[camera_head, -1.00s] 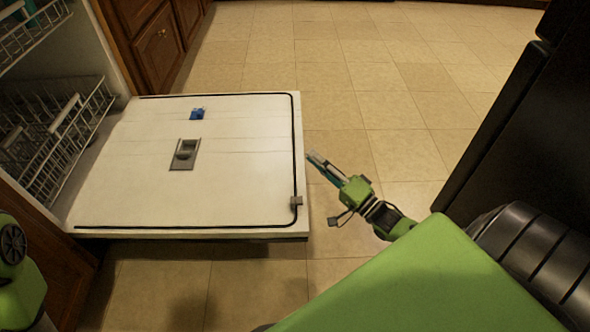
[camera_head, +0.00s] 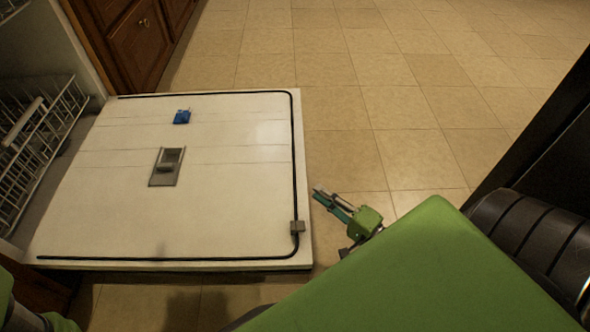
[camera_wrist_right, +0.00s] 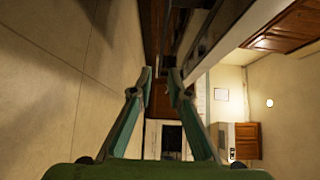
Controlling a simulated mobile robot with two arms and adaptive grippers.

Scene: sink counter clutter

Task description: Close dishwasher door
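The dishwasher door (camera_head: 225,215) is folded down flat in the head view, its white inner side up, with a dark seal round its rim. A grey dispenser (camera_head: 167,167) and a small blue piece (camera_head: 182,117) are on it. My right gripper (camera_head: 318,193) is just right of the door's free edge, with a small gap seen from above; its height against the door is unclear. In the right wrist view its two fingers (camera_wrist_right: 160,78) lean inward, with a narrow empty gap between the tips. My left gripper is not in view; only green arm parts show at the lower left.
A white dish rack (camera_head: 45,130) stands inside the dishwasher at the left. Wooden cabinets (camera_head: 135,45) are beyond the door. A dark appliance (camera_head: 545,150) stands at the right. Tiled floor (camera_head: 400,110) is clear between.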

